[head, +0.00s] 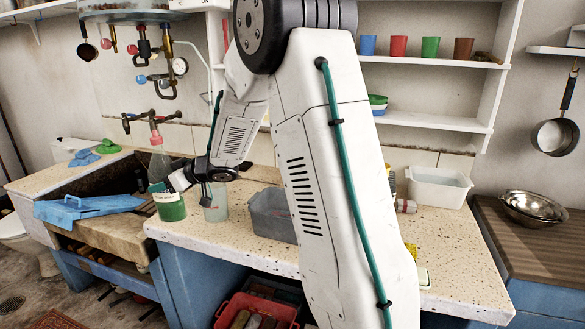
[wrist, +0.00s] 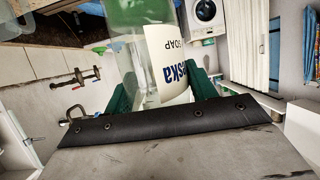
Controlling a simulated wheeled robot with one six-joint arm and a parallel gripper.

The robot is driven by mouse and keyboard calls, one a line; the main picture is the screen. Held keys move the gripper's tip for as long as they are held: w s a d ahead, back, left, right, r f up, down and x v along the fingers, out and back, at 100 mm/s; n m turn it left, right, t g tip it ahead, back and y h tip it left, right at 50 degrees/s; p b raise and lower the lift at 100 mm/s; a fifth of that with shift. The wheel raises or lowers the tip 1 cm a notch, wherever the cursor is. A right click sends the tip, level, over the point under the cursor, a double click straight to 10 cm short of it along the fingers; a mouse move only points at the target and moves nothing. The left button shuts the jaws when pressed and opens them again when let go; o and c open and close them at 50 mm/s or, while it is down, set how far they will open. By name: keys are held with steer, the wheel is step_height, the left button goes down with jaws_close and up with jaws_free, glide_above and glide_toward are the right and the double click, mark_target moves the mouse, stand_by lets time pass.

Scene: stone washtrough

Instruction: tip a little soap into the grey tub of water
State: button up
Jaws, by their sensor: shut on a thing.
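The soap bottle (head: 171,209) is clear, with green liquid low inside, a white label and a pink top. It looks upright at the counter's left end; I cannot tell if it touches the counter. My gripper (head: 163,186) is shut around its middle. In the wrist view, the green fingers of my gripper (wrist: 163,88) sit on both sides of the bottle (wrist: 130,58), whose label reads "SOAP". The grey tub (head: 268,226) stands on the counter to the right of the bottle, partly hidden behind my arm; its contents are hard to make out.
A clear beaker (head: 216,205) stands between the bottle and the grey tub. A white tub (head: 439,189) is farther right. The stone trough (head: 110,228) with a blue cloth (head: 85,208) lies left. A red crate (head: 256,308) is below the counter. Wall taps (head: 155,118) rise behind the bottle.

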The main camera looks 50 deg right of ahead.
steer(key=s+d+r+m+h, duration=0.2)
steer(key=d+m+h, duration=0.3)
steer(key=d, duration=0.3)
steer(key=s+d+r+m+h, duration=0.15)
steer(key=d+m+h, duration=0.3)
steer(key=d, duration=0.45)
steer(key=s+d+f+m+g+h, duration=0.2)
steer(key=s+d+m+h, duration=0.1)
steer(key=s, duration=0.3)
steer(key=s+d+f+m+g+h, duration=0.2)
steer(key=s+d+m+h, duration=0.2)
steer(key=s+d+h, duration=0.1)
steer(key=shift+s+d+g, duration=0.4)
steer(key=shift+s+d, duration=0.3)
steer(key=shift+s, duration=0.4)
steer(key=shift+a, duration=0.1)
steer(key=shift+w+a+r+m+t+y, duration=0.15)
steer(key=shift+w+a+m+t+y, duration=0.5)
steer(key=shift+w+a+m, duration=0.55)
